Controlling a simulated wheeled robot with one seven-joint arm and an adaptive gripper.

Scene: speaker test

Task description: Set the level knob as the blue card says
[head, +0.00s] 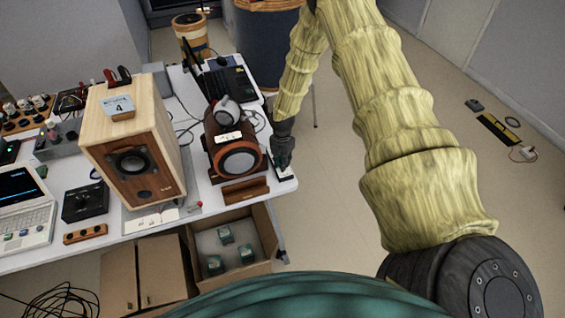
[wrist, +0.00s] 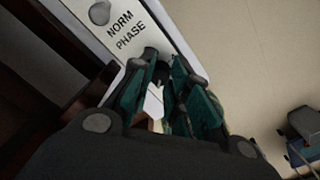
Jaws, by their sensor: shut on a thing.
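The blue card (head: 118,107) stands on top of the pale wooden speaker box; it shows a large 4, with a smaller line above too small to read. My gripper (head: 283,160) is down at a small light panel (head: 284,173) on the table's right edge. In the wrist view, the panel (wrist: 171,38) reads "NORM PHASE" beside a round grey screw. My gripper (wrist: 165,95) is shut on a small white piece (wrist: 153,103) between its dark green fingers. I cannot tell if this piece is the level knob; no level label shows.
The wooden speaker (head: 135,140) and a dark round speaker (head: 235,150) stand left of my gripper. A wooden block (head: 245,190) lies in front. An open carton (head: 263,225) with several green-topped items is below the table edge. A black knob box (head: 85,200) is further left.

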